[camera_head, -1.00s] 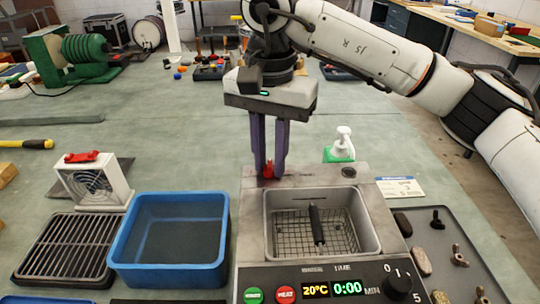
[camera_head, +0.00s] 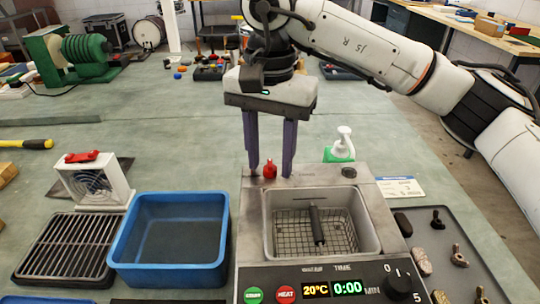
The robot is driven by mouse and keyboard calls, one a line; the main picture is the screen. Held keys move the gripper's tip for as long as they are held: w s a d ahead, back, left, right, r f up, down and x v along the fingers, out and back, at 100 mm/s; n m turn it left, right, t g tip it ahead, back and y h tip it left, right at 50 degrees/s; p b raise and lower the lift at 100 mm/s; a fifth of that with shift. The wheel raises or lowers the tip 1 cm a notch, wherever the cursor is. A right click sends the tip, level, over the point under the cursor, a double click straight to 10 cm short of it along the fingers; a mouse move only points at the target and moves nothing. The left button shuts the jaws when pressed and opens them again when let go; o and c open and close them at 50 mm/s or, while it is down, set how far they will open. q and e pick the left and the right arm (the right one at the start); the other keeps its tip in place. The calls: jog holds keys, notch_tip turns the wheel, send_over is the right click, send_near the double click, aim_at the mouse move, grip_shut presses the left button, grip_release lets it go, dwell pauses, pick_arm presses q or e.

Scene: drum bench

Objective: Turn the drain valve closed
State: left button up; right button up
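The small red drain valve (camera_head: 270,170) stands on the back rim of the grey metal tank unit (camera_head: 310,176), behind its basin. My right gripper (camera_head: 270,172) points down over it. Its two long purple fingers are spread, one on each side of the valve, with a visible gap to the red handle on both sides. The valve's handle is too small to tell its exact turn angle. My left gripper is not in view.
A wire basket with a dark handle (camera_head: 316,225) sits in the basin. A green-and-white pump bottle (camera_head: 341,147) stands behind the unit at right. A blue tub (camera_head: 172,200), a small fan (camera_head: 93,183) and a black rack (camera_head: 65,247) are at left.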

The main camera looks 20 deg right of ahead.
aim_at(270, 163)
notch_tip(270, 163, up, 10)
jog(key=p, duration=0.1)
dwell(0.4)
